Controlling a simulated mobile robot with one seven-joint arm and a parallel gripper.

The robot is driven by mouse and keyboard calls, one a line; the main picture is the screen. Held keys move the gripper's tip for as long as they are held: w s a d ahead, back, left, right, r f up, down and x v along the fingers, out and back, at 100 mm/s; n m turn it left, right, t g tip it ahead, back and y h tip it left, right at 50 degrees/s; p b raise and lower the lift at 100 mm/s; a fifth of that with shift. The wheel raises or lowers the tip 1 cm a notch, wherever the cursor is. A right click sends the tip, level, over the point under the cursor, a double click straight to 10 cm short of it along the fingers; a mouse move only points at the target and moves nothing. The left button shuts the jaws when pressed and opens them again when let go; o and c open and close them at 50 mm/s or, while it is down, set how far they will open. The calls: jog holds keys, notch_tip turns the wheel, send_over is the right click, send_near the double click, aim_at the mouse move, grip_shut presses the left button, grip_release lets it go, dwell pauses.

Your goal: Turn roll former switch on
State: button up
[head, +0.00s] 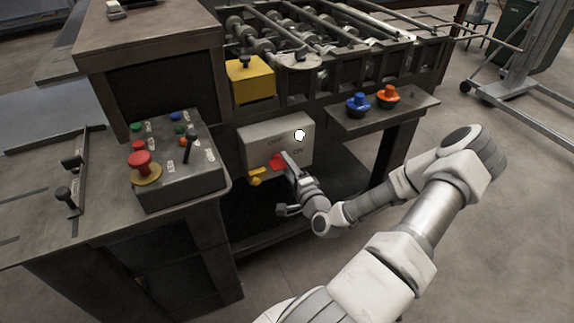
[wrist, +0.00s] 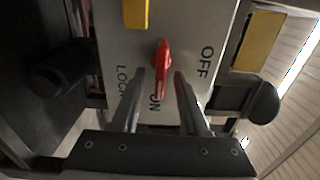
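The grey switch box (head: 262,138) is on the machine's front, below the rollers. Its red switch handle (head: 277,161) shows beside my gripper (head: 287,164). In the wrist view the red handle (wrist: 162,68) lies along the picture's height, its lower end close to the ON label. OFF is to the right of it and LOCK to the left. My gripper (wrist: 161,88) is open, one finger on each side of the handle's lower end, with visible gaps. I cannot tell how deep the fingers reach around it.
A yellow handle (head: 257,177) sticks out below the box. A control box (head: 190,178) with a red mushroom button (head: 141,163) stands at the left. A shelf with blue (head: 358,103) and orange (head: 388,96) buttons juts out at the right. Open floor lies right of the machine.

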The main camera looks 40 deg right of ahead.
jog(key=shift+s, duration=0.1)
jog(key=b+v, duration=0.1)
jog(key=v, duration=1.6)
jog(key=shift+a, duration=0.15)
